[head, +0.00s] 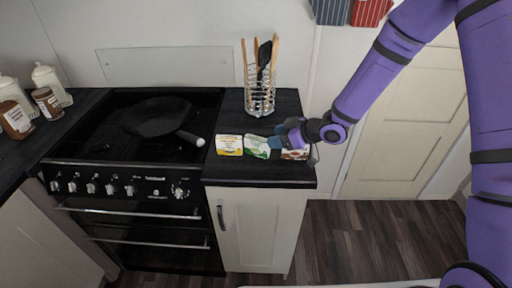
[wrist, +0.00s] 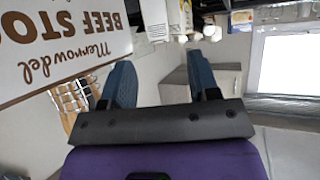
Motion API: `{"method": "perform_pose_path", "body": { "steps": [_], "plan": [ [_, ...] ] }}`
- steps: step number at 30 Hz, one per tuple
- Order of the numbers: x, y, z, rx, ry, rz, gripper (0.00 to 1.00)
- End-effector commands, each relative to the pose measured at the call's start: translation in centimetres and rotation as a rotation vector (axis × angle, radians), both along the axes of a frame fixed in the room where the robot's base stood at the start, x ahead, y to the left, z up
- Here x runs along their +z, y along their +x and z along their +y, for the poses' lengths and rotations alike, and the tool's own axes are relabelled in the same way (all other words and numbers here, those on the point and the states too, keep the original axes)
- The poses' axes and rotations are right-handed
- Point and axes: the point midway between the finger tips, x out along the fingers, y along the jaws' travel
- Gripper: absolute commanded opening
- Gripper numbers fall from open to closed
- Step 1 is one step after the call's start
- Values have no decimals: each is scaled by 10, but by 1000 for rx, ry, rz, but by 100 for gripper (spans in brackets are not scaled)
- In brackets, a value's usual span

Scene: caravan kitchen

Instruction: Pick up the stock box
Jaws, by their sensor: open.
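A white stock box with brown lettering reading "BEEF STO" (wrist: 62,42) fills the upper left of the wrist view, close to the camera and cut off by the frame edge. In the head view a box with brown on it (head: 294,154) stands near the counter's right end, partly hidden by my gripper; it looks like the same box. My gripper (head: 277,139) is low over the counter beside it. In the wrist view its two blue fingers (wrist: 159,65) are apart with nothing between them; the box lies to the left of them.
A yellow-and-white box (head: 229,145) and a green-and-white box (head: 257,146) stand just left of my gripper. Behind is a wire utensil holder (head: 259,101). A black pan (head: 156,117) sits on the hob to the left. The counter's front edge is close to the boxes.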

Motion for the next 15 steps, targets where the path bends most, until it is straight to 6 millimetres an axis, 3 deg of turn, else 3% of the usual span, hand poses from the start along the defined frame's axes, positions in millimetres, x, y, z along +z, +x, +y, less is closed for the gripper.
{"method": "perform_pose_path", "body": {
  "steps": [15],
  "plan": [
    [-20, 14, 37, 0, -1, 0, 55]
  ]
}}
